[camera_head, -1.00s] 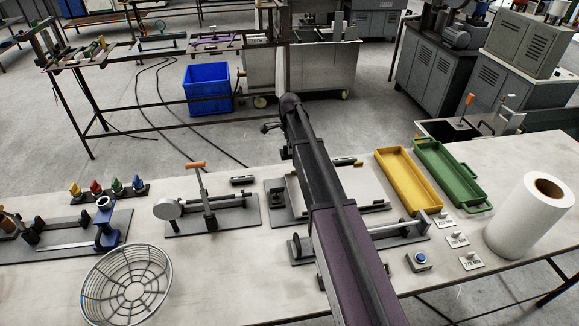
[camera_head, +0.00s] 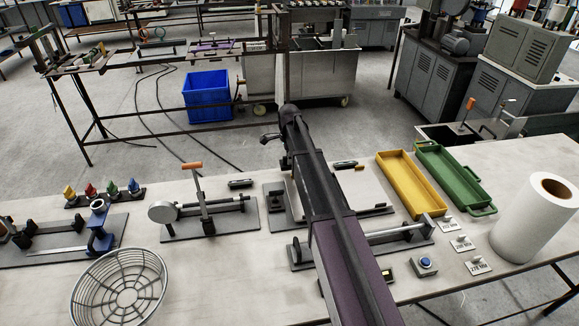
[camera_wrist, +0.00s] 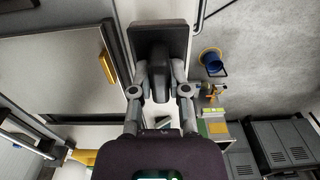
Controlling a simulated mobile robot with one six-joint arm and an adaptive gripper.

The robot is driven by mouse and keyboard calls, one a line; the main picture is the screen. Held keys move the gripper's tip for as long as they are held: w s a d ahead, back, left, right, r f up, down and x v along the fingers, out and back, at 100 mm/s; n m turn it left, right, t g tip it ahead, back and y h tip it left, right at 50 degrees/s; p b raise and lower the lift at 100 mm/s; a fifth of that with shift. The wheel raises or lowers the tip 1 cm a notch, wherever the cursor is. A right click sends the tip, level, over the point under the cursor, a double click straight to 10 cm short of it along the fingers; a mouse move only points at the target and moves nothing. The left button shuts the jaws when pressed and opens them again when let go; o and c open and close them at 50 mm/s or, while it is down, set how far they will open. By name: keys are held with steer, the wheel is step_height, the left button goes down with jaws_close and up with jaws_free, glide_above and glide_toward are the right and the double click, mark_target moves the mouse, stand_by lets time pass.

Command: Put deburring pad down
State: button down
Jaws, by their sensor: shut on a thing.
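In the wrist view, my gripper (camera_wrist: 160,88) has its two fingers closed around the rounded grip of a dark, flat, rectangular block, which I take to be the deburring pad (camera_wrist: 160,22). The pad extends beyond the fingertips at the top of that view. I cannot tell its height above the table. In the head view, my arm reaches over the worktable (camera_head: 400,152) and hides the fingers and the pad.
A pale plate fixture (camera_head: 358,188), a lever fixture (camera_head: 208,218) and a wire basket (camera_head: 118,290) occupy the table. A yellow tray (camera_head: 410,185), a green tray (camera_head: 455,178) and a white roll (camera_head: 533,215) stand to the right. A blue bin (camera_head: 207,97) is on the floor.

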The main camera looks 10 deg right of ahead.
steer(key=shift+f+b, duration=1.45)
steer(key=shift+f, duration=0.25)
steer(key=shift+f, duration=0.1)
steer(key=c, duration=0.6)
jaws_free()
steer(key=shift+r, duration=0.2)
step_height(320, 180, up, 12)
steer(key=p, duration=1.2)
